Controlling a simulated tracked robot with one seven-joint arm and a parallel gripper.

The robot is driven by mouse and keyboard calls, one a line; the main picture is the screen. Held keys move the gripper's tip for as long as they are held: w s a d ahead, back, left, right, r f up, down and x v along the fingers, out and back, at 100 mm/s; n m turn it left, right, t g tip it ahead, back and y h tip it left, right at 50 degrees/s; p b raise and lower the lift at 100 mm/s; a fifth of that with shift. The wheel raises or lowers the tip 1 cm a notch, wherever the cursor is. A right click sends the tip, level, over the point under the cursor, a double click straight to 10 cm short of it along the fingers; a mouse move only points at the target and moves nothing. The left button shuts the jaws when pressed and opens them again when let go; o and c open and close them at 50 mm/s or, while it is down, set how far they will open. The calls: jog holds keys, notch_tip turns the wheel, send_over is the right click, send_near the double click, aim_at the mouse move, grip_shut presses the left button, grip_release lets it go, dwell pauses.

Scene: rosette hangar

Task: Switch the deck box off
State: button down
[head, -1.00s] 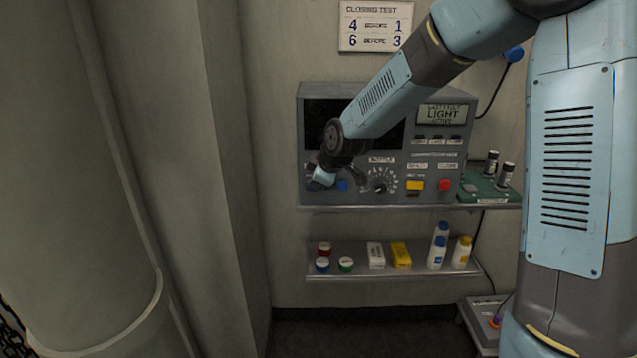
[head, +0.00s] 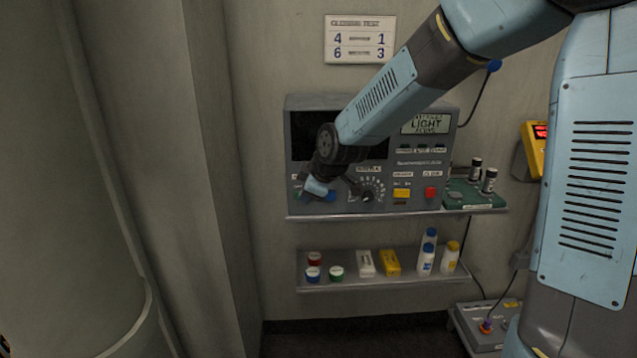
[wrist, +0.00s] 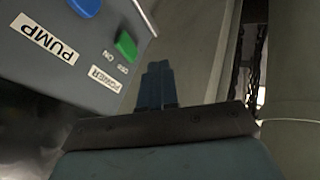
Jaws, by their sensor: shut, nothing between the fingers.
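The grey box (head: 418,165) with a dark screen stands on the upper wall shelf; I take it to be the deck box. In the wrist view its face (wrist: 65,75) shows a green rocker switch (wrist: 126,45) by the labels POWER, ON and OFF. A blue switch (wrist: 85,6) sits above the PUMP label. My gripper (wrist: 157,68) is shut and empty, its blue fingers beside the green switch; I cannot tell whether they touch it. In the head view, my wrist is at the box's lower left, and the green switch cannot be made out clearly there.
On the box are a dial (head: 367,192), a yellow button (head: 401,193) and a red button (head: 430,193). A green board (head: 473,196) sits at its right. A lower shelf (head: 375,284) holds bottles and jars. Another grey box (head: 482,328) is at the lower right.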

jog(key=v, duration=0.6)
dwell(0.7)
dwell(0.4)
jog(key=shift+s, duration=0.1)
jog(key=s+d+r+m+h, duration=0.2)
jog(key=s+d+r+m, duration=0.2)
jog(key=s+d+m, duration=0.4)
jog(key=s+d+r+m+h, duration=0.2)
jog(key=s+d+r+m, duration=0.2)
jog(key=s+d+m, duration=0.5)
jog(key=s+d, duration=0.8)
jog(key=d, duration=0.1)
jog(key=shift+h, duration=0.4)
